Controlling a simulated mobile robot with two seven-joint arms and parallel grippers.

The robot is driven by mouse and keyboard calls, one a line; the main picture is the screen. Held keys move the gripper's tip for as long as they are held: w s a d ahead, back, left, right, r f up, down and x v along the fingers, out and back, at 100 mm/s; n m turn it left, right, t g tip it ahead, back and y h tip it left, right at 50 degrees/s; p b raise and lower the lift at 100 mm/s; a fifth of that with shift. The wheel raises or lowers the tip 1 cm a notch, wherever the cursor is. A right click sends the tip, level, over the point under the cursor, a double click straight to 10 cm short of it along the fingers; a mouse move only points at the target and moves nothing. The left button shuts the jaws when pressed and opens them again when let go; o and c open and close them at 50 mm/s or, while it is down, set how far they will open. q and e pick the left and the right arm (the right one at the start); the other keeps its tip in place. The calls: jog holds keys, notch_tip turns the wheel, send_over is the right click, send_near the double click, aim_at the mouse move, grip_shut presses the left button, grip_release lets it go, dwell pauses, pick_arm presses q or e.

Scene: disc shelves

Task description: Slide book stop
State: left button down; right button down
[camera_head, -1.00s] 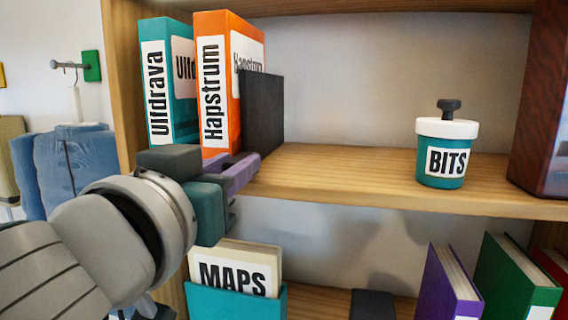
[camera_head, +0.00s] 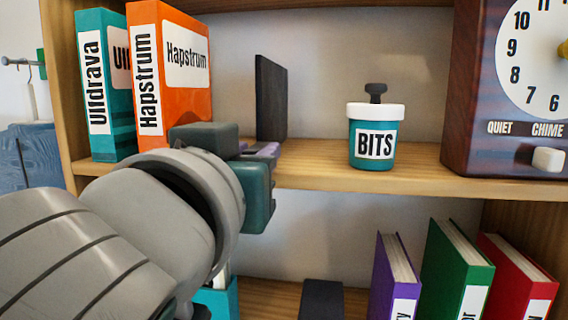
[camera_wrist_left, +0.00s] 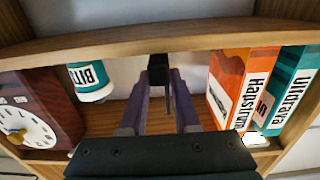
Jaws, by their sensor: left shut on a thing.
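The book stop (camera_head: 271,98) is a thin dark upright plate on the upper shelf. It also shows edge-on in the left wrist view (camera_wrist_left: 158,70). My left gripper (camera_head: 262,150), with purple fingers, is shut on it low down near the shelf; the fingers flank the plate in the left wrist view (camera_wrist_left: 160,88). The orange Hapstrum binder (camera_head: 172,72) and teal Ulfdrava binder (camera_head: 105,90) stand upright to the left, with a gap between the orange binder and the stop. My gripper hides the stop's lower part in the head view. My right gripper is not in view.
A teal BITS jar (camera_head: 374,140) with a white lid stands right of the stop, with bare shelf between. A dark red-brown clock (camera_head: 488,85) stands farther right. Purple (camera_head: 393,270), green (camera_head: 455,270) and red (camera_head: 515,285) books stand on the lower shelf.

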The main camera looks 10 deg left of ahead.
pick_arm(q)
jog(key=shift+d, duration=0.55)
jog(key=shift+a, duration=0.1)
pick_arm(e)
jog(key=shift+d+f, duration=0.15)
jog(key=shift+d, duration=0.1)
pick_arm(q)
jog(key=c, duration=0.6)
grip_release()
jog(key=shift+c, duration=0.2)
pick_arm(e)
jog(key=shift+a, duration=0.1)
pick_arm(q)
jog(key=shift+s, duration=0.1)
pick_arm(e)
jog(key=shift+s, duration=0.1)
